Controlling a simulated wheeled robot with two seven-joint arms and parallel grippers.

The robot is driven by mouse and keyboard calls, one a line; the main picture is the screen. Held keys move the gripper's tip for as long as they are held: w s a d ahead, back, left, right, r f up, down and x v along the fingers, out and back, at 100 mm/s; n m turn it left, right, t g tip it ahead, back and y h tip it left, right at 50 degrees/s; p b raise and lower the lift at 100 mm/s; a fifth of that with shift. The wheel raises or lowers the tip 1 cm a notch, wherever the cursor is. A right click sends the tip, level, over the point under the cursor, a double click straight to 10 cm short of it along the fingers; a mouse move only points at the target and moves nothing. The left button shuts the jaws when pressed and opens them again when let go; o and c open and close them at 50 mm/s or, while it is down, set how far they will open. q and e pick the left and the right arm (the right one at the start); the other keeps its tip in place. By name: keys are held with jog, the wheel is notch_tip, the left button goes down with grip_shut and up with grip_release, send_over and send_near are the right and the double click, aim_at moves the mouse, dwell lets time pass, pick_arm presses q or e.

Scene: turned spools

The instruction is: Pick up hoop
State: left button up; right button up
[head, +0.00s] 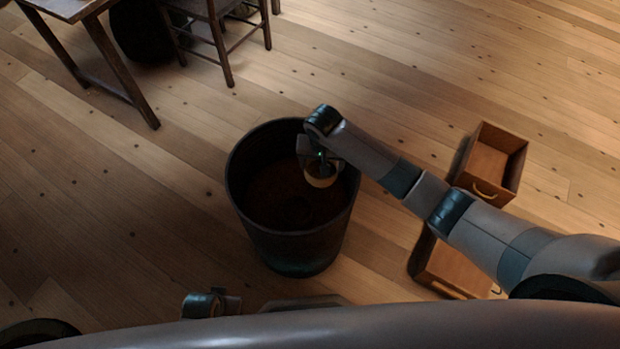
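My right arm reaches in from the right, and its gripper (320,160) points down over the right part of a dark round bin. A light tan, curved band, which looks like the hoop (322,181), is at the fingertips. The fingers are small and dark, and partly hidden by the wrist. At the lower edge, a dark and grey part of my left arm shows; I cannot make out its fingers.
The dark bin (291,247) stands open on the plank floor. A wooden drawer box (490,165) and another (452,270) lie to the right, partly behind my arm. A table (110,60) and a chair (222,45) stand at the back left. Floor left of the bin is clear.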

jog(key=shift+w+d+r, duration=0.4)
jog(key=shift+d+r, duration=0.05)
jog(key=shift+d, duration=0.1)
jog(key=w+d+r, duration=0.1)
jog(key=w+r, duration=0.1)
jog(key=r, duration=0.7)
jog(key=w+d+r, duration=0.1)
jog(key=d+r, duration=0.1)
jog(key=r, duration=0.7)
jog(key=s+d+r+n, duration=0.1)
jog(key=s+d+r, duration=0.3)
jog(key=r, duration=0.5)
jog(key=s+d+r+n, duration=0.1)
jog(key=s+d+r, duration=0.3)
jog(key=s+r, duration=0.4)
jog(key=shift+r, duration=0.4)
jog(key=shift+r, duration=0.1)
